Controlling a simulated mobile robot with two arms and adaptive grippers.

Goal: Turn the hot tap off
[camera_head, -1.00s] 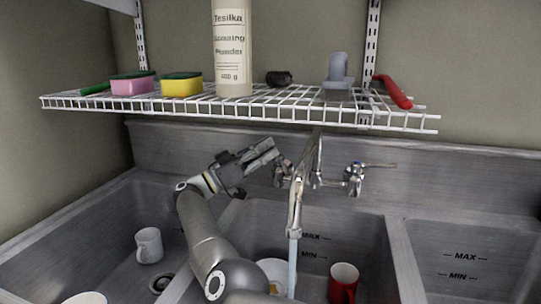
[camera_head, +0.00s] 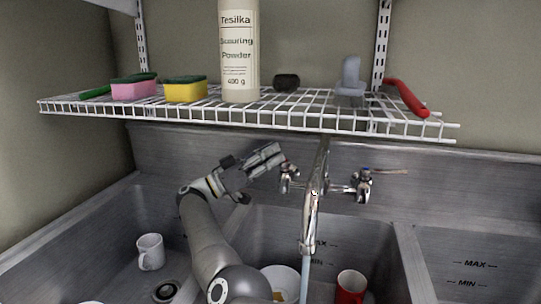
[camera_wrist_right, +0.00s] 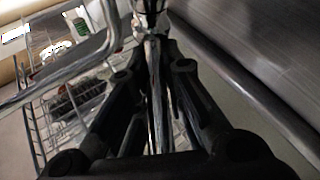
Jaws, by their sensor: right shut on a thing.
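A chrome mixer tap with a tall swan-neck spout (camera_head: 312,200) stands at the back of the middle basin, and a stream of water (camera_head: 305,266) falls from it. The left valve (camera_head: 288,178) is the hot tap; the right valve (camera_head: 363,182) has a blue mark and a lever pointing right. My right gripper (camera_head: 274,160) is at the left valve, its fingers covering the lever in the head view. In the right wrist view it is shut on the chrome hot tap lever (camera_wrist_right: 157,88), which runs between the fingers. My left gripper is out of view.
A wire shelf (camera_head: 300,122) hangs just above the tap, holding a scouring powder bottle (camera_head: 239,55), sponges (camera_head: 185,91) and a red-handled item (camera_head: 407,97). A white mug (camera_head: 150,252), a plate (camera_head: 283,280) and a red mug (camera_head: 350,287) are in the basins.

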